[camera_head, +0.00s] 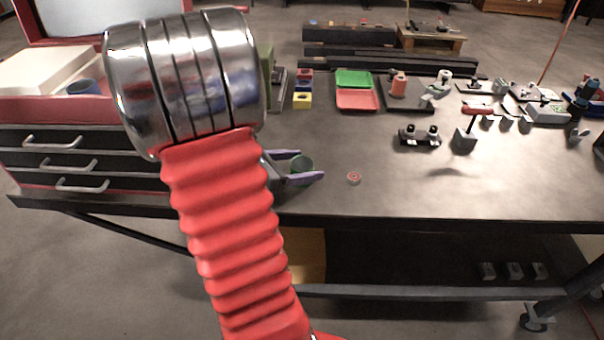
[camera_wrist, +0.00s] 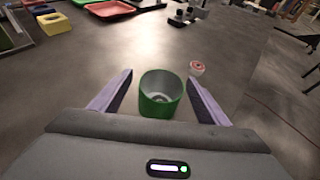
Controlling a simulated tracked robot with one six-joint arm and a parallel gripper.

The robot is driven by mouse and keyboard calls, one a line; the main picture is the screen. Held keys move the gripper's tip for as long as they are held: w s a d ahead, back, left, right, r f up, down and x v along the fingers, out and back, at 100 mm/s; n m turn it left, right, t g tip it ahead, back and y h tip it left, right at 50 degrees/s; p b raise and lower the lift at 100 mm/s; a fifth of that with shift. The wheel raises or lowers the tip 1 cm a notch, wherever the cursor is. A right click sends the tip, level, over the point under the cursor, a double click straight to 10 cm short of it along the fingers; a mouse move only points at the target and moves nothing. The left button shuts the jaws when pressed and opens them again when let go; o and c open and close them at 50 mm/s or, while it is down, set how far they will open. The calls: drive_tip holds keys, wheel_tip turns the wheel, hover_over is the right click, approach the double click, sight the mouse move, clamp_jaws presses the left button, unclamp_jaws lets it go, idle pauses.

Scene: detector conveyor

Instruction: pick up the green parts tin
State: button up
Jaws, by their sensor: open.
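The green parts tin (camera_wrist: 158,103) is a round, open-topped tin with a pale inside, upright on the grey bench. In the wrist view it stands between the two purple fingers of my gripper (camera_wrist: 162,98), with a visible gap on each side. The gripper is open. In the head view the tin (camera_head: 300,165) shows small near the bench's front edge, between the fingers of my gripper (camera_head: 304,164). My red arm hides part of the bench to its left.
A small red and white roll (camera_head: 353,177) lies right of the tin. Green (camera_head: 353,78) and red (camera_head: 357,98) trays and a yellow block (camera_head: 302,100) lie farther back. A black fixture (camera_head: 420,137) stands to the right.

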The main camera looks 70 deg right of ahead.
sight(311, 163)
drive_tip(key=shift+x, duration=1.9)
drive_tip(key=shift+s, duration=0.1)
drive_tip(key=c, duration=1.1)
drive_tip(key=shift+r, duration=0.15)
drive_tip(key=shift+c, duration=0.2)
wheel_tip(311, 163, up, 10)
